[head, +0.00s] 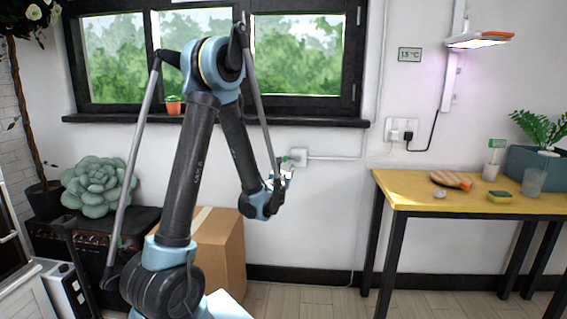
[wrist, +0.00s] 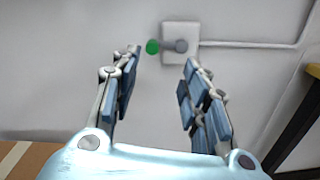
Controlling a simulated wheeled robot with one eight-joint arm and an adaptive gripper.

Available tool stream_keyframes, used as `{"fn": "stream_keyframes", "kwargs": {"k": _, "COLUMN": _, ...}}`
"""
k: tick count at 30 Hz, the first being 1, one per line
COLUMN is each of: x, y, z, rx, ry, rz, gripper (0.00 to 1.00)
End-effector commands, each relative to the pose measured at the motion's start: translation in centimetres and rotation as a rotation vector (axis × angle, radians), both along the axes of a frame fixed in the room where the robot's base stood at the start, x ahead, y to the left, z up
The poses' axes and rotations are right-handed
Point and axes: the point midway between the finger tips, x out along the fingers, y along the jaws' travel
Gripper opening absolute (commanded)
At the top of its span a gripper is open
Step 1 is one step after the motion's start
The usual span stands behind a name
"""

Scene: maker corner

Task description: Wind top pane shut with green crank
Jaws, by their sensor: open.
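The green crank knob (wrist: 152,47) sticks out from a small pale wall box (wrist: 180,42) with a grey round hub. In the head view the box (head: 299,156) is on the wall below the window sill, and my gripper partly covers the crank. My gripper (wrist: 162,60) is open and empty, its fingers pointing at the wall. The green knob shows between the fingertips, nearer the left one; I cannot tell how far beyond them it lies. The dark-framed window (head: 353,55) is behind my arm. Its top is cut off, so the top pane's position cannot be told.
A cardboard box (head: 232,250) and a large succulent (head: 98,187) are at the left. A yellow table (head: 400,190) stands at the right. A thin conduit (head: 335,158) runs right from the wall box. The floor between is clear.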

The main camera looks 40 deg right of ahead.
Motion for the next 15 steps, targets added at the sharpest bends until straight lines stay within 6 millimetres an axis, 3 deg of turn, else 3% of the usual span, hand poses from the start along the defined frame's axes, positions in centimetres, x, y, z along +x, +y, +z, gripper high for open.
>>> {"fn": "stream_keyframes", "kwargs": {"k": 6, "x": 0.3, "y": 1.2, "z": -1.4, "rx": -0.05, "ry": 0.102, "rz": 0.039, "gripper": 0.41}}
{"fn": "stream_keyframes", "kwargs": {"k": 15, "x": 2.9, "y": -2.1, "z": -1.4, "rx": -0.048, "ry": 0.099, "rz": 0.037, "gripper": 0.41}}
